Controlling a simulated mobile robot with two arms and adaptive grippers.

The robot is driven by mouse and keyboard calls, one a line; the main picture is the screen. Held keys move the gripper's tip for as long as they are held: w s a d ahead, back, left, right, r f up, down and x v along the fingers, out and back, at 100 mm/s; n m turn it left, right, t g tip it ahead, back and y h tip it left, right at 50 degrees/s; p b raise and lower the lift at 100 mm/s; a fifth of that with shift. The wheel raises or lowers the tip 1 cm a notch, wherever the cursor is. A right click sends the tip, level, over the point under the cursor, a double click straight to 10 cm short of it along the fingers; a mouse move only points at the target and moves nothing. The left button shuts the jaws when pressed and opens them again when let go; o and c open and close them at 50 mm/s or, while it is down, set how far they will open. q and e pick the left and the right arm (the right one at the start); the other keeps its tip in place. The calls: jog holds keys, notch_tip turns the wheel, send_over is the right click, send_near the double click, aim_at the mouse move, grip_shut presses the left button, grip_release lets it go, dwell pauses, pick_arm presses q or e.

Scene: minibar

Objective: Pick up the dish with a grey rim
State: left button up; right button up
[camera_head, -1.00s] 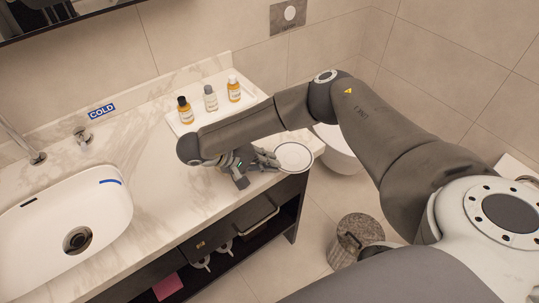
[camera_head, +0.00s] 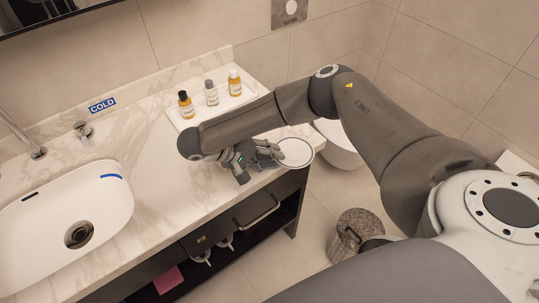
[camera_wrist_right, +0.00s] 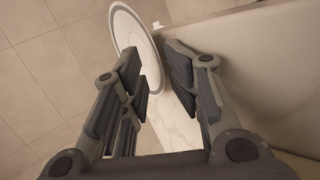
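The dish with a grey rim (camera_head: 296,152) is a round white plate at the right end of the marble counter. In the right wrist view its face (camera_wrist_right: 130,38) shows beyond the fingers. My right gripper (camera_head: 277,153) is low over the counter, just left of the dish. In the right wrist view its fingers (camera_wrist_right: 157,70) are apart, with the near edge of the dish in the gap, closer to the left finger. I cannot tell whether a finger touches it. My left gripper is not in view.
A white tray (camera_head: 247,96) with three small bottles stands behind my right forearm. A sink (camera_head: 70,213) fills the counter's left side. A toilet (camera_head: 340,150) and a bin (camera_head: 352,232) are beyond the counter's right edge. Cups (camera_head: 226,243) sit on the shelf below.

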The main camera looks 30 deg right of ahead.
jog(key=shift+a, duration=0.1)
jog(key=v, duration=1.2)
jog(key=shift+f, duration=0.15)
